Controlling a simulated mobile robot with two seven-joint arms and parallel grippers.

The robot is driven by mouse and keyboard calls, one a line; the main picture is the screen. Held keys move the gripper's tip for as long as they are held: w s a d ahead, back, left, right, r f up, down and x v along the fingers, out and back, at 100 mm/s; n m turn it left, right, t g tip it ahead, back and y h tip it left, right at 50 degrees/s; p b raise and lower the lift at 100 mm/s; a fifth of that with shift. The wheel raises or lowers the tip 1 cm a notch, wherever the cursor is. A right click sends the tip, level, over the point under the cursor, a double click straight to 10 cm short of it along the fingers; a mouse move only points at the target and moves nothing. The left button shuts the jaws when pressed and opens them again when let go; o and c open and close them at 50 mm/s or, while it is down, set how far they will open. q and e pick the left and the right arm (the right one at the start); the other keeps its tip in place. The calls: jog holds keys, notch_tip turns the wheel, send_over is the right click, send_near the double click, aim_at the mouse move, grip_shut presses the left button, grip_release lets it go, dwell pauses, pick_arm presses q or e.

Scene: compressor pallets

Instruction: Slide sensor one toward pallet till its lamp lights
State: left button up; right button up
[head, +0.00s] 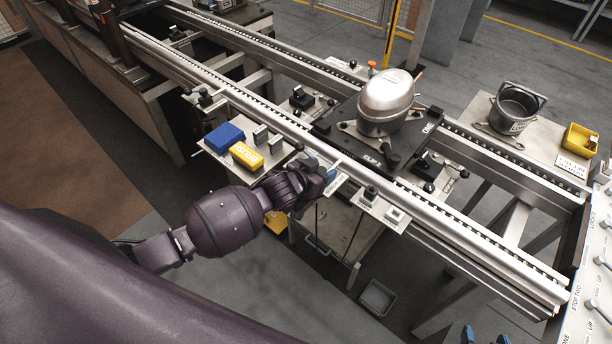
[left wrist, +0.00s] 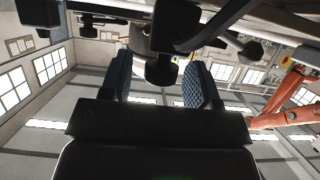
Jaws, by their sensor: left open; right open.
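The black pallet (head: 335,122) sits on the rail conveyor and carries a silver compressor (head: 386,97). My left gripper (head: 328,176) is at the near rail, beside a white label plate (head: 337,186), just in front of the pallet. In the left wrist view its two blue fingers (left wrist: 161,82) stand apart, with a dark rounded knob (left wrist: 161,70) between them; I cannot tell whether they touch it. The knob may belong to sensor one, whose body is mostly hidden by the gripper. My right gripper (head: 485,336) shows only blue fingertips, apart and empty, at the bottom edge.
A small black-topped post (head: 370,192) and a pale square block (head: 395,214) stand right of the left gripper. A control panel (head: 590,290) is at far right. A grey bin (head: 377,298) stands on the floor.

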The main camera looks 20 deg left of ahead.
pick_arm(q)
jog(key=v, duration=0.8)
jog(key=shift+s, duration=0.35)
jog(key=shift+a+r, duration=0.1)
jog(key=shift+r, duration=0.05)
jog(key=s+a+f+n+y, duration=0.1)
jog(key=s+a+f+y, duration=0.1)
jog(key=s, duration=0.7)
jog(key=s+a+f+n+g+y, duration=0.1)
jog(key=s+a+f, duration=0.4)
jog(key=s, duration=0.5)
jog(key=shift+s+a+f+n+y, duration=0.25)
jog(key=shift+a+n+y, duration=0.35)
jog(key=shift+y, duration=0.3)
jog(key=shift+w, duration=0.1)
